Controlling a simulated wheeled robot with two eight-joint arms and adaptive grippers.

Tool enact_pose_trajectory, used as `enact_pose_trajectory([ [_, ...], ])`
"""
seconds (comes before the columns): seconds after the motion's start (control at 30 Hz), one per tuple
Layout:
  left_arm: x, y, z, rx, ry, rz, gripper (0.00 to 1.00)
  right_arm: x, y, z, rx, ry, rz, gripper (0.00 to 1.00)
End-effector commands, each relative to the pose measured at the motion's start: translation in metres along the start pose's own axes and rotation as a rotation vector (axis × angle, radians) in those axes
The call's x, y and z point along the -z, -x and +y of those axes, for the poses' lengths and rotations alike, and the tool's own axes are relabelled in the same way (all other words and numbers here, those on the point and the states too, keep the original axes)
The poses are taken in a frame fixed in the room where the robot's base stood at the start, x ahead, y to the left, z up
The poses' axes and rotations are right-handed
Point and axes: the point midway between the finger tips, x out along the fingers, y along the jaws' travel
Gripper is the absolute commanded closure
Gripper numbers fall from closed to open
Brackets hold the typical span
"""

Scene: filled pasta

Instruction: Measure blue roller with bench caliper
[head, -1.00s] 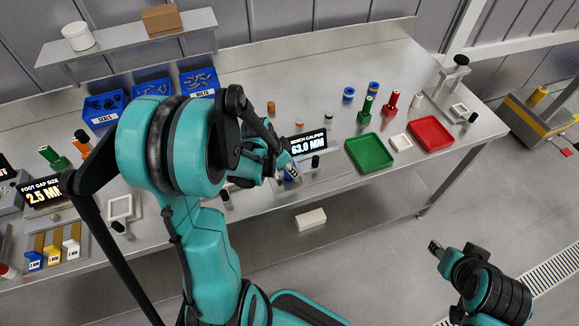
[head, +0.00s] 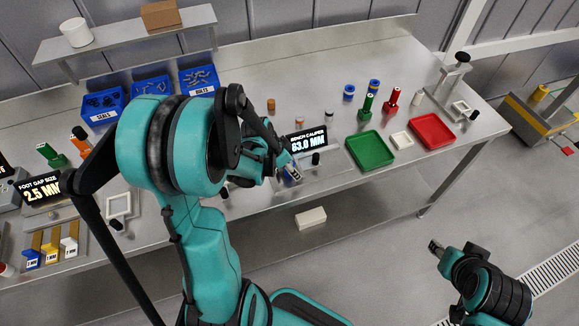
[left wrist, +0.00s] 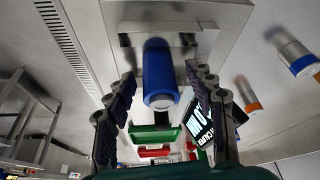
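The blue roller (left wrist: 158,75) lies on the bench caliper in the left wrist view, at the grey jaws (left wrist: 126,40). Whether both jaws touch it is hard to tell. My left gripper (left wrist: 162,85) has a finger on each side of the roller, with visible gaps, so it is open around it. In the head view my left gripper (head: 280,172) largely covers the roller. The bench caliper display (head: 307,142) reads 63.0 MM. My right gripper (head: 435,246) hangs away from the bench at the lower right, its fingers too small to judge.
Small rollers (head: 329,115) and red and green stamp-like pieces (head: 391,100) stand behind. Blue bins (head: 103,120) stand at the back left. A foot gap size display (head: 39,190) is at left.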

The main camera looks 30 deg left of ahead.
Motion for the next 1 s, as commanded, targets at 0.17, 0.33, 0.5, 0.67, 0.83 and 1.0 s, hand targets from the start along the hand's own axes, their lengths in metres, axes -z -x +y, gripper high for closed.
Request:
enact_pose_trajectory([
  [0.17, 0.0, 0.0, 0.0, 0.0, 0.0, 0.0, 0.46, 0.0, 0.0, 0.0, 0.0, 0.0, 0.0, 0.6],
  [0.33, 0.0, 0.01, 0.0, 0.0, 0.001, 0.0, 0.46, 0.0, 0.0, 0.0, 0.0, 0.0, 0.0, 0.6],
  [0.5, -0.001, 0.038, 0.0, 0.001, 0.002, 0.0, 0.46, 0.0, 0.0, 0.0, 0.0, 0.0, 0.0, 0.6],
  [0.67, -0.001, 0.071, 0.0, 0.0, 0.002, -0.001, 0.46, 0.0, 0.0, 0.0, 0.0, 0.0, 0.0, 0.6],
  [0.83, -0.001, 0.1, 0.0, 0.0, 0.002, -0.001, 0.46, 0.0, 0.0, 0.0, 0.0, 0.0, 0.0, 0.6],
  [1.0, 0.0, 0.116, 0.0, 0.0, 0.0, 0.0, 0.46, 0.0, 0.0, 0.0, 0.0, 0.0, 0.0, 0.6],
])
